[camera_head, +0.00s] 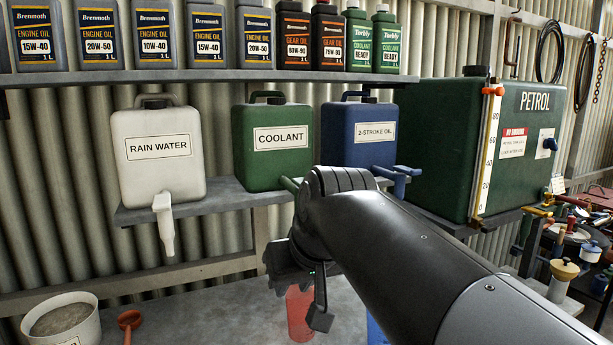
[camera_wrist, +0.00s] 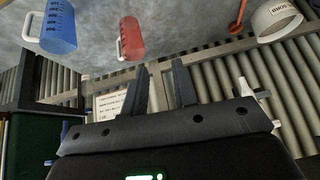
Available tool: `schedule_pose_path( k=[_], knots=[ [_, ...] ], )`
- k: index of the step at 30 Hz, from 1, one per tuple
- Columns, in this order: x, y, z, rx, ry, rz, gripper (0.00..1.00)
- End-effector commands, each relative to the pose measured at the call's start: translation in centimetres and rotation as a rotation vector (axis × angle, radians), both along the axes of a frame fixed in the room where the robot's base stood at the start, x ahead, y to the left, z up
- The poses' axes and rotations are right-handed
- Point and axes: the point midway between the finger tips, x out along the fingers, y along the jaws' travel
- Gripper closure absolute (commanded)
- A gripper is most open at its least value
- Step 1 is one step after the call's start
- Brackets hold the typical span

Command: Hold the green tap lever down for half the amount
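The green coolant container (camera_head: 272,150) stands on a shelf in the head view. A short piece of its green tap (camera_head: 290,184) shows below its label, and my arm hides the rest. The tap lever cannot be made out. My gripper (camera_head: 319,316) hangs below and in front of this shelf. In the wrist view its two fingers (camera_wrist: 161,66) are apart with nothing between them. A red jug (camera_head: 300,314) stands on the bench below, partly behind my gripper; it also shows in the wrist view (camera_wrist: 131,40).
A white rain water container (camera_head: 158,165) with a white tap stands left of the coolant. A blue 2-stroke oil container (camera_head: 358,142) stands right. A blue jug (camera_wrist: 58,28), red-orange tool (camera_head: 129,320) and white bucket (camera_head: 83,322) are on the bench. A large petrol tank (camera_head: 440,150) is farther right.

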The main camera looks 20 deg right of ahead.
Motion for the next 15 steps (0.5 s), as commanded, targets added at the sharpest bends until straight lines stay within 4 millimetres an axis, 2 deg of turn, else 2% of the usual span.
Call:
schedule_pose_path(
  k=[3,9,15],
  knots=[
    [2.6,-1.7,4.1,0.006,-0.030,-0.008,0.84],
    [6.2,-4.5,10.5,0.007,-0.084,-0.009,1.00],
    [9.3,-7.6,16.2,-0.009,-0.137,-0.005,1.00]
  ],
)
